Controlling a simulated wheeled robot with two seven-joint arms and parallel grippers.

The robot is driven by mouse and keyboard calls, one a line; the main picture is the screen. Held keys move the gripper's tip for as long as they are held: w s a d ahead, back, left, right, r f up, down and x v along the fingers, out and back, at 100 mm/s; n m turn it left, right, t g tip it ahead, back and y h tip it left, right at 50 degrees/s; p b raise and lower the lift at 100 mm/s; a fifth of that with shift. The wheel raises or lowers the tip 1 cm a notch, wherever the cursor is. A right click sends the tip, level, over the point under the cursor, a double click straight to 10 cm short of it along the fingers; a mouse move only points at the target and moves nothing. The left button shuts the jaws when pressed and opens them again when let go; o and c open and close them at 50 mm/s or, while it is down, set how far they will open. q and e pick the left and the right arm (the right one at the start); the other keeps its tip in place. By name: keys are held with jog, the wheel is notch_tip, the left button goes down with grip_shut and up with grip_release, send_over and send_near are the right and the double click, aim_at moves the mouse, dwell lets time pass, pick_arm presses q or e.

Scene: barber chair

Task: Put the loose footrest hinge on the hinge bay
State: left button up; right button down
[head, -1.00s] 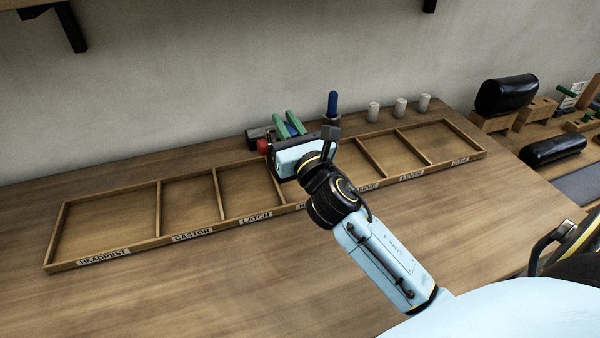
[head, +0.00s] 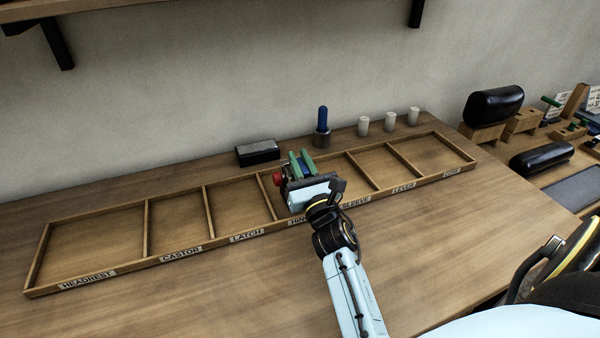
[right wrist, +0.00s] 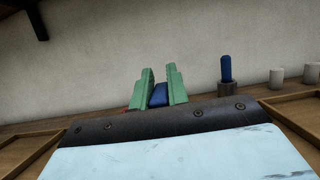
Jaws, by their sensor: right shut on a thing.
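My right gripper (head: 299,160) has green fingers and is shut on a small blue piece, taken as the loose footrest hinge (right wrist: 158,95). The blue piece shows between the fingers in the right wrist view; most of it is hidden by the fingers and the gripper body. In the head view the gripper is over the hinge bay (head: 296,221), the tray compartment between the latch and sleeve ones. The gripper covers much of this bay and its label. I cannot tell whether the hinge touches the tray floor. My left gripper is not in view.
The long wooden tray (head: 125,264) has low walls and labelled compartments. Behind it stand a dark block (head: 257,152), a blue-handled item in a dark holder (head: 322,125) and three pale cups (head: 388,121). Black cushions (head: 494,104) lie at the right. The table front is clear.

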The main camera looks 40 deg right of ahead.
notch_tip(320, 180, down, 2)
pick_arm(q)
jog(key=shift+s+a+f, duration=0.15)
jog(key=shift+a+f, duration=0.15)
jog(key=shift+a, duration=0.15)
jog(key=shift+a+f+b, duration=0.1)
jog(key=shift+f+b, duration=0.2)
jog(key=shift+b, duration=0.1)
pick_arm(e)
jog(key=shift+f, duration=0.2)
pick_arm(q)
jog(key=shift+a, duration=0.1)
pick_arm(e)
jog(key=c, duration=1.4)
grip_release()
jog(key=shift+o, duration=0.2)
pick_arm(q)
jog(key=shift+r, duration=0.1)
